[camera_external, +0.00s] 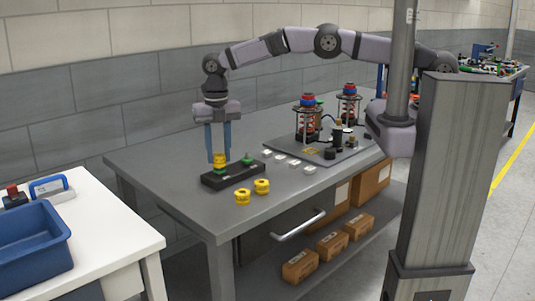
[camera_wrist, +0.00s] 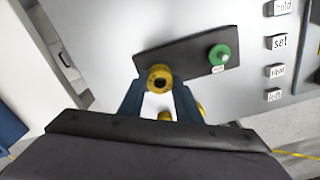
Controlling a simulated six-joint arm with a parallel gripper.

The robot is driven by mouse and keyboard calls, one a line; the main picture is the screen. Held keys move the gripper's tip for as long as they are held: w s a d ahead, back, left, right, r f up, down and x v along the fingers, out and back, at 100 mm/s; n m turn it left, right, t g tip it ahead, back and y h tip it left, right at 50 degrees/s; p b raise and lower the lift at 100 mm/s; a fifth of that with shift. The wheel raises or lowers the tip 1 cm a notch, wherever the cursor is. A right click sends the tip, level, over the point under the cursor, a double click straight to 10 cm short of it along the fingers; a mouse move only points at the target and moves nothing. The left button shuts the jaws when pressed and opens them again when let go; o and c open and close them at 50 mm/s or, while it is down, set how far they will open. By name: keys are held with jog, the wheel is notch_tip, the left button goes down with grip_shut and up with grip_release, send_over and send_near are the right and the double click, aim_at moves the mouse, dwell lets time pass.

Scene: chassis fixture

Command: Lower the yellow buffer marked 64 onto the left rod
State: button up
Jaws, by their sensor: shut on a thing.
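A yellow buffer (camera_external: 220,159) with a centre hole is between the blue fingers of my gripper (camera_external: 218,158), which is shut on it. It is over the left end of a black base (camera_external: 213,182), with a bit of green just below it. In the wrist view the held buffer (camera_wrist: 160,77) shows between my fingertips (camera_wrist: 158,86), over one end of the dark base (camera_wrist: 190,50). The left rod is hidden, so I cannot tell whether the buffer is around it. No number on the buffer is readable. A green piece (camera_external: 247,159) stands at the base's right end.
Two more yellow buffers, one nearer (camera_external: 242,196) and one to its right (camera_external: 262,186), lie on the grey table (camera_external: 150,165) in front of the base. Several white labelled blocks (camera_external: 280,159) lie to the right. A plate (camera_external: 318,158) with spring assemblies is beyond them.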

jog(key=shift+f, duration=0.1)
dwell(0.3)
jog(key=shift+f+b, duration=0.3)
jog(key=shift+b, duration=0.15)
jog(key=shift+f, duration=0.15)
dwell(1.2)
jog(key=o, duration=1.1)
jog(key=shift+r+p, duration=2.05)
jog(key=shift+r, duration=1.55)
jog(key=shift+f, duration=0.1)
